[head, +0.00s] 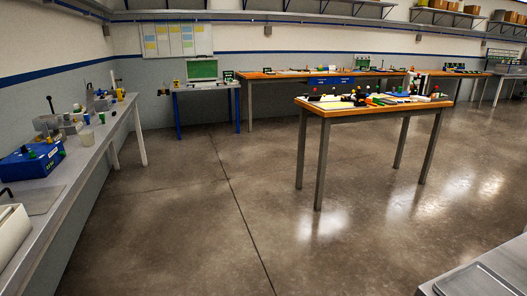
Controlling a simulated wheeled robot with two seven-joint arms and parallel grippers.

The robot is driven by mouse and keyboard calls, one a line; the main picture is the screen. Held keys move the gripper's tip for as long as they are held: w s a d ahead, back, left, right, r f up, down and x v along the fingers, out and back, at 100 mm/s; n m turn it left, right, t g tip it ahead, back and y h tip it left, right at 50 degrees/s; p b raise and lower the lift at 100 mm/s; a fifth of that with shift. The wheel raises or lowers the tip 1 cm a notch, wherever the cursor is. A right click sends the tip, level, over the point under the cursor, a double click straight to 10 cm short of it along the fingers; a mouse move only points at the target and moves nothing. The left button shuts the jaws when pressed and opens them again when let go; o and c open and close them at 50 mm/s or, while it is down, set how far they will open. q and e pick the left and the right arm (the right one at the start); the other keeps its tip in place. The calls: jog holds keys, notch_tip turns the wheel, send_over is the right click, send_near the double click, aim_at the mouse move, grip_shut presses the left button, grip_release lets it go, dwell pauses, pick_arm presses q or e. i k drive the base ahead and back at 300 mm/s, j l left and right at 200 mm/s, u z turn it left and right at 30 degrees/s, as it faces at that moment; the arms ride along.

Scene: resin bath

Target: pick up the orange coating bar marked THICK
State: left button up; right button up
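I cannot make out the orange coating bar marked THICK. Small coloured things lie on the orange-topped table (378,106) in the right half of the view, and on the benches. They are too small and far off to read any marking or to tell a bar among them. Neither of my grippers is in view.
A long grey bench (72,186) with a blue box (30,163) runs along the left wall. A small blue-legged table (207,86) and an orange-topped bench (300,74) stand at the back. A grey surface (455,275) edges the bottom right. The middle floor is clear.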

aim_at(368, 101)
jog(key=i+j+u, duration=0.1)
jog(key=i, duration=1.2)
jog(key=i+l+z, duration=0.2)
jog(key=i+z, duration=0.25)
jog(key=i, duration=0.2)
jog(key=i+z, duration=0.45)
jog(key=i, duration=0.25)
jog(key=i+j+z, duration=0.25)
jog(key=i+z, duration=0.15)
jog(key=i, duration=0.25)
jog(key=i+z, duration=0.4)
jog(key=i, duration=1.3)
jog(key=i+u, duration=0.3)
jog(key=i, duration=0.15)
jog(key=i+l+u, duration=0.25)
jog(key=i, duration=0.2)
